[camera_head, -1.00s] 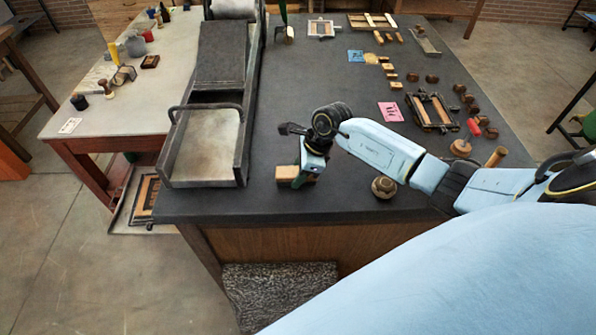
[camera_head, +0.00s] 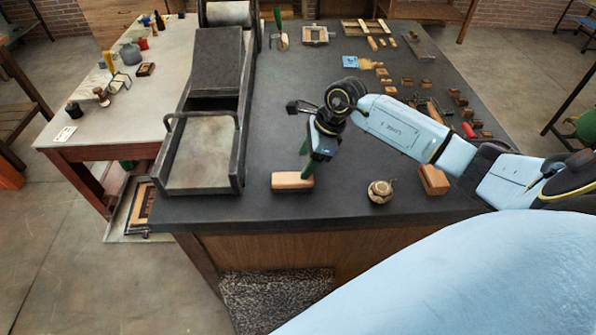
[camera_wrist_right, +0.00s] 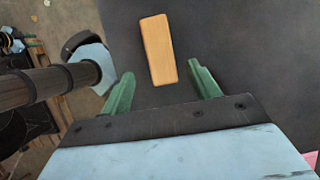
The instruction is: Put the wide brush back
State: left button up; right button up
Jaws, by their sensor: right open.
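A wooden block-shaped piece (camera_head: 292,181) lies flat near the front edge of the dark table; it may be the wide brush, but no bristles show. It also shows in the right wrist view (camera_wrist_right: 158,49), lying just beyond the fingertips and touching neither. My right gripper (camera_head: 305,158) is open and empty, over the block's right end. Its two green fingers (camera_wrist_right: 160,85) stand apart in the wrist view. My left gripper is not in view.
A long press bed (camera_head: 203,157) stands left of the block. A round wooden knob-like piece (camera_head: 380,191) and a brown block (camera_head: 433,180) are to the right. Several small blocks (camera_head: 408,82) lie farther back. The table between press and gripper is clear.

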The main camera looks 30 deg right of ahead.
jog(key=shift+v, duration=1.95)
jog(key=shift+a, duration=0.1)
